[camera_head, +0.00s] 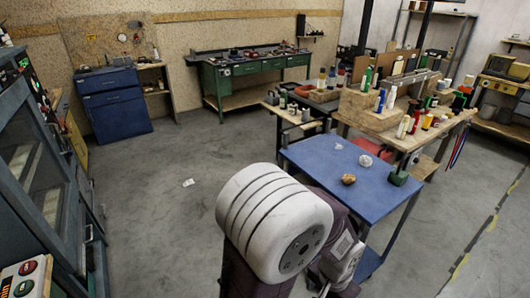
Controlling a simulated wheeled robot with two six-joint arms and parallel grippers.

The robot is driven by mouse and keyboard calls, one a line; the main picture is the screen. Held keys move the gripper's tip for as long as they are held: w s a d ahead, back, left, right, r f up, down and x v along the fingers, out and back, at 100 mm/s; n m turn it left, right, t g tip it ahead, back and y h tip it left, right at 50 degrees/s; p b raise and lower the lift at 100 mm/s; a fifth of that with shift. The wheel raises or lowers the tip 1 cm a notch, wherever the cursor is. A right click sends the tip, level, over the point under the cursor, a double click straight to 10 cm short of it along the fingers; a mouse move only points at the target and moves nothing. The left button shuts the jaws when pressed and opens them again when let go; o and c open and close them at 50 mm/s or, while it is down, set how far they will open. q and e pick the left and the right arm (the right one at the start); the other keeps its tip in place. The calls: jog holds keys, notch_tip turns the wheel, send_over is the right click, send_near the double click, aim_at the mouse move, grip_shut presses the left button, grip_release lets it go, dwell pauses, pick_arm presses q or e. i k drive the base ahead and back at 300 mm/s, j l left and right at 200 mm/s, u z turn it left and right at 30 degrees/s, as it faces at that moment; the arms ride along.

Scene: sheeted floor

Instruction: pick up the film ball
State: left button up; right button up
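A small crumpled, pale, see-through lump, which looks like the film ball (365,160), lies on the blue top of a cart (322,160) right of the middle. A brown crumpled lump (348,179) lies nearer to me on the same top. A small whitish piece (338,146) lies farther back, and a dark green block (398,178) sits at the right edge. Neither of my grippers shows. A large white joint and dark links of my own arm fill the lower middle and hide the cart's near left part.
A cluttered wooden workbench (425,139) with bottles stands just behind the cart. A green bench (245,78) and a blue cabinet (113,101) stand at the back wall. A glass-fronted cabinet (40,170) is at left. A small white scrap (188,183) lies on the open grey floor.

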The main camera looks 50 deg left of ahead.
aim_at(366, 161)
jog(key=u, duration=0.9)
